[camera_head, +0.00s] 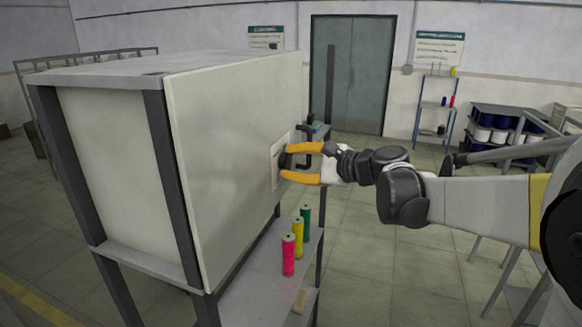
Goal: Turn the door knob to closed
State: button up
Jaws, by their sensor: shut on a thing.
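A grey-white cabinet (215,165) on a dark frame stands left of centre, its large flat panel facing right. A pale plate (275,172) with a dark knob (284,160) sits near the far edge of that panel. My gripper (287,161) reaches in from the right with its orange fingers at the plate, one above and one below the knob. The fingers are shut on the knob. The fingers hide part of the knob, and its exact angle cannot be told.
Below the panel a shelf (262,262) holds a pink spool (288,255), a yellow spool (298,238) and a green spool (305,222). A rack of dark and white spools (500,128) stands at the back right. Grey double doors (350,75) are at the back. Open floor lies beneath my arm.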

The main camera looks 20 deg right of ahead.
jog(key=n+t+b, duration=0.1)
jog(key=n+b, duration=0.2)
jog(key=shift+f+t+b, duration=0.2)
jog(key=shift+t+b, duration=0.2)
jog(key=n+b, duration=0.2)
jog(key=n+t+b, duration=0.1)
jog(key=n, duration=0.1)
jog(key=shift+n+t+y+b, duration=0.3)
jog(key=shift+y+b, duration=0.1)
jog(key=n+t+y+b, duration=0.1)
jog(key=n+b, duration=0.2)
jog(key=n, duration=0.1)
jog(key=shift+r+n, duration=0.15)
jog(key=shift+n, duration=0.15)
jog(key=shift+r+n+y+b, duration=0.15)
jog(key=shift+n+y+b, duration=0.85)
jog(key=shift+n, duration=0.8)
jog(key=o, duration=1.2)
